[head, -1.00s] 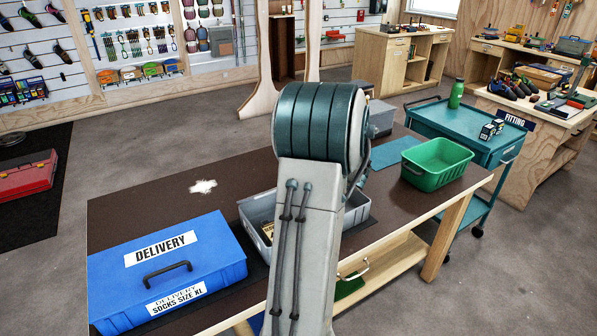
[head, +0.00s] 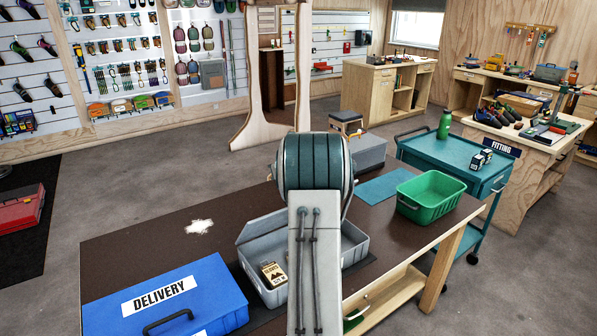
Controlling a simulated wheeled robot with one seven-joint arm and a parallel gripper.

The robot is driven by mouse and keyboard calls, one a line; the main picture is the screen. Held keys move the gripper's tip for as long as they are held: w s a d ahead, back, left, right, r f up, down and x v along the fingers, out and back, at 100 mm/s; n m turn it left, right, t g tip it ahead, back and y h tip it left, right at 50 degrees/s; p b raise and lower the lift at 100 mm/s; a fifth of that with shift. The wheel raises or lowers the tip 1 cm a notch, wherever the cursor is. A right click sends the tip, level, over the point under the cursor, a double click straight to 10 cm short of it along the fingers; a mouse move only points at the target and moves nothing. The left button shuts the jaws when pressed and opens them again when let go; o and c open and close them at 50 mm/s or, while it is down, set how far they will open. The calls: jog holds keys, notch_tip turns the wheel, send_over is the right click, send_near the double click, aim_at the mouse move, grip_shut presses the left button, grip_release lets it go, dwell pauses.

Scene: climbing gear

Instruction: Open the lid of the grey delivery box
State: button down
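An open grey box (head: 356,246) stands on the dark-topped table, partly hidden behind my arm. A small black-and-yellow package (head: 272,274) lies inside its left part. A grey panel rises at its back left; I cannot tell if it is a lid or a wall. A second, smaller grey box (head: 370,152) stands at the table's back edge, partly behind my arm, and looks closed. No delivery label shows on either grey box. My gripper is not in view; only my arm shows, in the middle of the picture.
A closed blue box (head: 215,290) marked DELIVERY, with a black handle, sits at the table's front left. A green bin (head: 428,212) and a teal mat (head: 383,189) are to the right. A teal cart (head: 425,150) with a green bottle (head: 445,125) stands beyond. The table's (head: 140,245) back left is mostly bare.

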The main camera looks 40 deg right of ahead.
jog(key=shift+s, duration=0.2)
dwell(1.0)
